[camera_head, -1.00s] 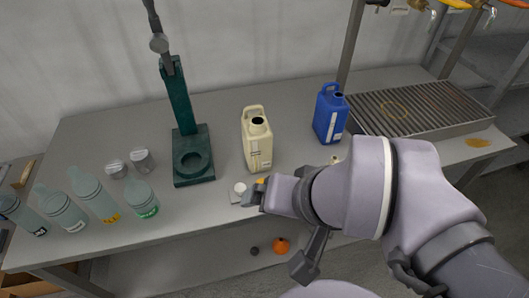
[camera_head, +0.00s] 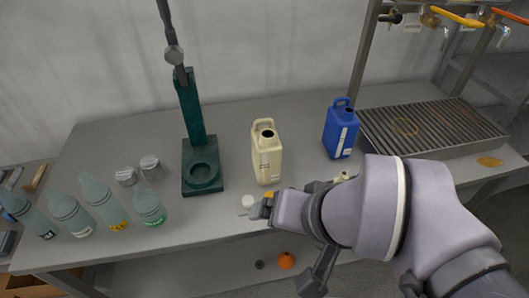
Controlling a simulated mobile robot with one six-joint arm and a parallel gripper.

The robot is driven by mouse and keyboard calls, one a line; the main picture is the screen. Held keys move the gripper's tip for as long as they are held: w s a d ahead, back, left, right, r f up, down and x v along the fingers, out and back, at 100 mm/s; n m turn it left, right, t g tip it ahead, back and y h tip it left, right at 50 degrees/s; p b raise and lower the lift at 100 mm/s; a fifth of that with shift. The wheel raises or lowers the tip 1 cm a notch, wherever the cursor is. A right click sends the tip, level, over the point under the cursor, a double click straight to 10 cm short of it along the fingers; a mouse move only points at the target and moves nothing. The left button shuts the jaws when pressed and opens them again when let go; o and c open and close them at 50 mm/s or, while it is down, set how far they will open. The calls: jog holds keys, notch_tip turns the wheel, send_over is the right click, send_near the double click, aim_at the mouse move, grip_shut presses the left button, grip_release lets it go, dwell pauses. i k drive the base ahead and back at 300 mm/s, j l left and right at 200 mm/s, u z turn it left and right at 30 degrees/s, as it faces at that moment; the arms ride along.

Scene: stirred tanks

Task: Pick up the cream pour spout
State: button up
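A small cream piece (camera_head: 345,176), which looks like the pour spout, lies on the bench right of the cream jug. It is mostly hidden behind my arm, so its shape is unclear. My gripper (camera_head: 254,207) is low over the front edge of the bench, pointing left, apart from that piece. A small white round cap-like thing (camera_head: 248,201) is right at the fingertips. I cannot tell whether the fingers touch it or are open or shut. The cream jug (camera_head: 267,155) stands upright just behind my gripper, its mouth open and dark.
A blue jug (camera_head: 340,130) stands behind the cream piece, left of a slatted drain rack (camera_head: 430,128). A green stand (camera_head: 202,180) is left of the cream jug. Several bottles (camera_head: 104,205) and two metal weights (camera_head: 150,168) are at left. An orange ball (camera_head: 287,260) lies below the bench.

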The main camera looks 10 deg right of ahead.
aim_at(343, 176)
jog(key=z, duration=0.85)
